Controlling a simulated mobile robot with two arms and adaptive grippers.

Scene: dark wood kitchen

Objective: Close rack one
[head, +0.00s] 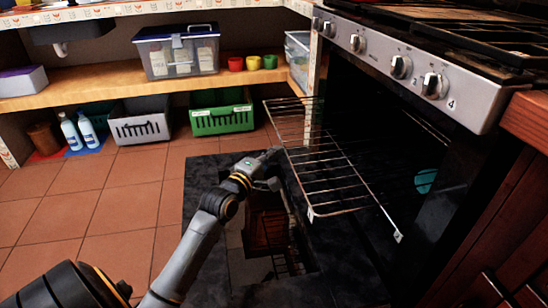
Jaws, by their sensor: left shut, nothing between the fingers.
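A wire oven rack (322,170) sticks out of the open oven (385,150) over the lowered door. Its front edge is on the left, and small white tags show at its near corners. My left gripper (272,154) is shut and empty at the rack's front edge, near its middle. I cannot tell if the fingertips touch the wire. The dark oven door (215,180) lies folded down below the rack, with a glass window that reflects. My right gripper is out of view.
A teal item (426,181) sits inside the oven. Stove knobs (400,66) line the panel above. A wooden shelf (110,85) holds a clear bin (177,51) and several colored cups. Green (222,121) and grey crates (139,130) stand below. The tiled floor (90,200) at left is clear.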

